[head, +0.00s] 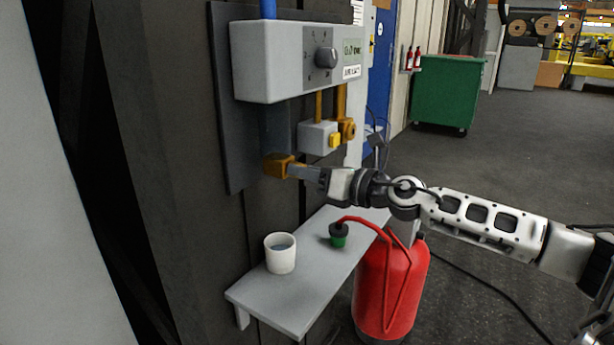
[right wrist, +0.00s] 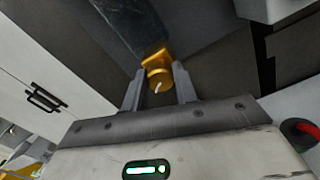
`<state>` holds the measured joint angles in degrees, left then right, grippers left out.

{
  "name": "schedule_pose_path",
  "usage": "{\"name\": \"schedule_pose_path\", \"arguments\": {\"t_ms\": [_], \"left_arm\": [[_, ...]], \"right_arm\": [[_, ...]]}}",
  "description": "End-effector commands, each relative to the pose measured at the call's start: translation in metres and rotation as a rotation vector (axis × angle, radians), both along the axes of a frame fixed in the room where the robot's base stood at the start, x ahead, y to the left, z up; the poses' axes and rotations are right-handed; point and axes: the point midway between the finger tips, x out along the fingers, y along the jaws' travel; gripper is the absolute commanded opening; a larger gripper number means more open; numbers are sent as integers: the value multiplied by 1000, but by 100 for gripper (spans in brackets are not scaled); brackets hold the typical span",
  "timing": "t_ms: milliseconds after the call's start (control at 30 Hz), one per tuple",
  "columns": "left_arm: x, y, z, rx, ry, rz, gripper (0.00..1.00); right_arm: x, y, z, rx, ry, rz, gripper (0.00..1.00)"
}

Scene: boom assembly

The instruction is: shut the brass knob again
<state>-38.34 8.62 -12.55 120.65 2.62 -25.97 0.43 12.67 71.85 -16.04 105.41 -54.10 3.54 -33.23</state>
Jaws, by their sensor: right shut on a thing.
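The brass knob (head: 276,166) sits at the lower end of a dark vertical pipe, under the grey box. My right gripper (head: 296,171) reaches it from the right and is shut on it. In the right wrist view the brass knob (right wrist: 158,68) lies between the two fingers of my right gripper (right wrist: 158,84), with a small pale mark on its face. How far the knob is turned cannot be told. A second brass fitting (head: 347,128) sits on a small box farther right, apart from the gripper. My left gripper is not in view.
Below is a grey shelf (head: 292,312) with a white cup (head: 280,255) and a green-based item (head: 338,238). A red tank (head: 405,285) with a hose stands on the floor beside it. The grey box (head: 268,60) with a dial hangs above.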

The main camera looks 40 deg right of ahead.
Motion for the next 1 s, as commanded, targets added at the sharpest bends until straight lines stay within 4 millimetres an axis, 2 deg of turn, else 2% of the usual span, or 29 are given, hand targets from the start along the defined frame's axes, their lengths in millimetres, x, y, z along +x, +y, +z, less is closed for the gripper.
{"name": "schedule_pose_path", "arguments": {"t_ms": [400, 933, 967, 1000], "left_arm": [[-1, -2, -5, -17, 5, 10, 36], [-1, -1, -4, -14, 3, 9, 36], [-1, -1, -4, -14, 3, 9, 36], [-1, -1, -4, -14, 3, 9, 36]], "right_arm": [[0, 1, -1, -158, -65, 1, 6], [0, 1, -1, -176, -71, 2, 6], [0, 1, -1, -175, -71, 2, 37], [0, 1, -1, -175, -71, 2, 48]]}}
